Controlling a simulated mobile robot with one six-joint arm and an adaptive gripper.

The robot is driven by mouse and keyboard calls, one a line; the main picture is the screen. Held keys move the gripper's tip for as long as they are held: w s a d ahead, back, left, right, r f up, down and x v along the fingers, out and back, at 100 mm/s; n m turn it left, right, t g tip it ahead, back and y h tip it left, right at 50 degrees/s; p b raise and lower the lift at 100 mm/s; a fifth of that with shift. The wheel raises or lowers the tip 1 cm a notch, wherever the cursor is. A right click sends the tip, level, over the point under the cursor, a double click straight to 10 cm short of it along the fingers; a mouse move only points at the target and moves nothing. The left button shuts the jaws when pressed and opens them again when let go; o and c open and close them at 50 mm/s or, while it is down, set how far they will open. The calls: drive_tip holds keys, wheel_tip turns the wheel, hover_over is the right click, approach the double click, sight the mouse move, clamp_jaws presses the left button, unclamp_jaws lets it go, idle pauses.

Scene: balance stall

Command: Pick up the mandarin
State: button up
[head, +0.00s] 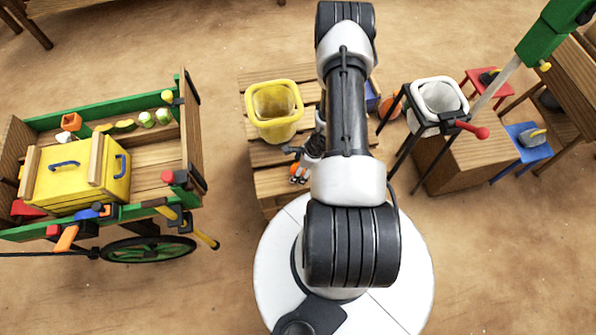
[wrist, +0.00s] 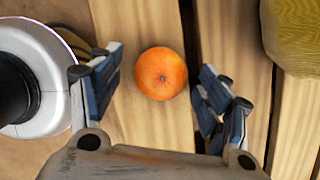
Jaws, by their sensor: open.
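The mandarin (wrist: 161,73) is a round orange fruit with a small dark stem mark. In the wrist view it rests on pale wooden slats, between and just beyond the fingertips of my gripper (wrist: 160,88). The gripper is open, with a finger on each side and a gap between each finger and the fruit. In the head view my gripper (head: 301,172) is low over the slatted wooden stand (head: 262,156), partly hidden by my arm. A small orange patch, likely the mandarin, shows beside the fingers there.
A yellow bucket (head: 275,128) stands on the slats close to my gripper. A green-sided cart (head: 150,158) with a yellow box (head: 75,178) is at left. A white bucket (head: 438,97) in a dark frame stands at right. Gaps run between the slats.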

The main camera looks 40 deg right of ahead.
drive_tip(key=shift+f, duration=0.3)
drive_tip(key=c, duration=1.2)
drive_tip(key=shift+r, duration=0.15)
